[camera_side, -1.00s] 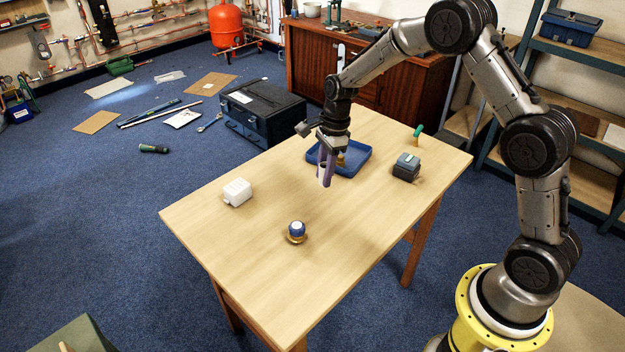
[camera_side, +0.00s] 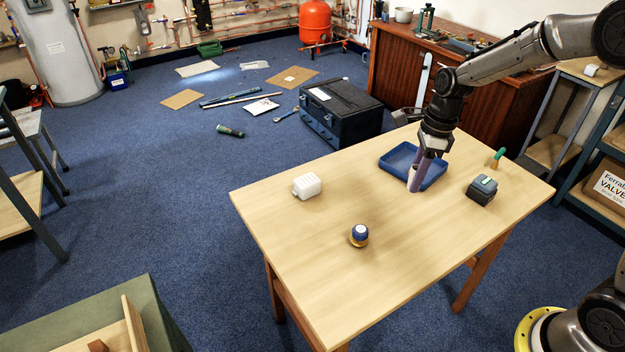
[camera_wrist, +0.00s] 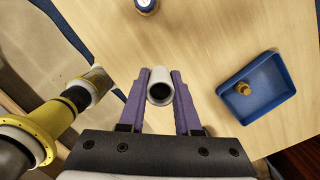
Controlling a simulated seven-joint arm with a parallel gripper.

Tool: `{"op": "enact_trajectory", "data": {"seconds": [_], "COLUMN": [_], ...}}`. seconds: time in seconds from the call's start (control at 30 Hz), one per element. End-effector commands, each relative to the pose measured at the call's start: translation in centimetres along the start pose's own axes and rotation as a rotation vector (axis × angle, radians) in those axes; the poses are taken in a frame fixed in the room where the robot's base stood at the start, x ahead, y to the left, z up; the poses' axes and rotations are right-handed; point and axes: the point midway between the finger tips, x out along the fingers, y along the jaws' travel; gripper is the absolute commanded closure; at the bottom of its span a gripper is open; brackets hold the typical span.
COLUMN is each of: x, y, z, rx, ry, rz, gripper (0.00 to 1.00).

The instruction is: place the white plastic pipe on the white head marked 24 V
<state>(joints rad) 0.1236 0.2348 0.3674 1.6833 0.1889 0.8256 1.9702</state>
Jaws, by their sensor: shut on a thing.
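My gripper (camera_side: 414,188) has purple fingers and is shut on the white plastic pipe (camera_side: 412,173), a short tube held roughly upright in front of the blue tray in the side view. In the wrist view the pipe (camera_wrist: 160,86) shows end-on, its dark bore open, between the fingers (camera_wrist: 160,80). The white head (camera_side: 307,186), a small white box, sits on the table well to the left of my gripper. No 24 V marking is legible. The white head is not in the wrist view.
A blue tray (camera_side: 436,179) stands behind the gripper; the wrist view shows a brass fitting (camera_wrist: 243,88) in it. A blue-topped brass part (camera_side: 359,236) stands nearer the front. A dark grey box (camera_side: 482,190) and a green-handled item (camera_side: 498,156) are right. Table between pipe and white head is clear.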

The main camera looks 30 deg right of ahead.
Motion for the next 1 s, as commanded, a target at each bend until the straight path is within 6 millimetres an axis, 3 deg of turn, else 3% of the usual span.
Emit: {"op": "enact_trajectory", "data": {"seconds": [0.2, 0.4, 0.63, 1.0], "x": [-2.0, -1.9, -0.3, 2.8], "y": [-3.2, -3.4, -3.0, -7.2], "z": [8.2, 14.3, 16.3, 20.2], "rx": [0.187, 0.171, 0.133, 0.132], "ry": [-0.009, -0.02, -0.012, -0.013], "rz": [-0.043, -0.066, -0.055, -0.056], "gripper": [1.0, 1.0, 1.0, 1.0]}}
